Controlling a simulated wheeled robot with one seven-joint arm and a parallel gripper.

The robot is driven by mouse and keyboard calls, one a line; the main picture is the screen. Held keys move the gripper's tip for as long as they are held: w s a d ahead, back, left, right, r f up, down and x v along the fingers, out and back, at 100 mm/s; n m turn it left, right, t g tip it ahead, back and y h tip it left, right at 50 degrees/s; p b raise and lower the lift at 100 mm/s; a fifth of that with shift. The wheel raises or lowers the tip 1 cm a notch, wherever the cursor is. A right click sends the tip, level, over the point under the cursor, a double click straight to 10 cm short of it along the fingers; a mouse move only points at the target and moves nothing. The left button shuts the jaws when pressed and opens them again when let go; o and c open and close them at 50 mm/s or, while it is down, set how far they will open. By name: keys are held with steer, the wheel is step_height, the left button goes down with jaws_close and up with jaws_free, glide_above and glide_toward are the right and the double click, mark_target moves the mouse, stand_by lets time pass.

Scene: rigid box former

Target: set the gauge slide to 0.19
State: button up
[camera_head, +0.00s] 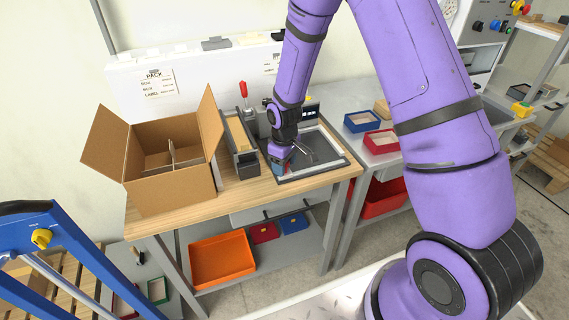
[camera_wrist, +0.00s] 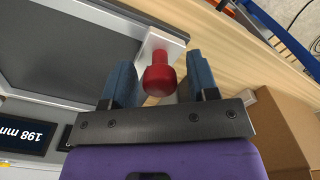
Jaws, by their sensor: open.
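The gauge slide's red knob (camera_wrist: 159,80) stands on a pale metal block (camera_wrist: 170,42) at the edge of a dark grey plate (camera_wrist: 75,45) in the wrist view. My gripper (camera_wrist: 161,63) is open, with one blue finger on each side of the knob. A display (camera_wrist: 28,131) at lower left shows upside down and reads 198 mm. In the head view my gripper (camera_head: 279,160) is low at the near left side of the framed dark plate (camera_head: 322,147); it hides the knob there.
An open cardboard box (camera_head: 170,190) with dividers stands on the left of the wooden bench. A narrow dispenser (camera_head: 244,160) stands between box and plate. Blue (camera_head: 361,121) and red (camera_head: 381,141) bins sit on the right table. An orange bin (camera_head: 222,260) is on the lower shelf.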

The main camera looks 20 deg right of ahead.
jaws_close()
steer(key=d, duration=1.9)
steer(key=shift+d, duration=0.1)
jaws_free()
step_height(320, 180, up, 11)
steer(key=shift+f, duration=0.1)
stand_by(0.4)
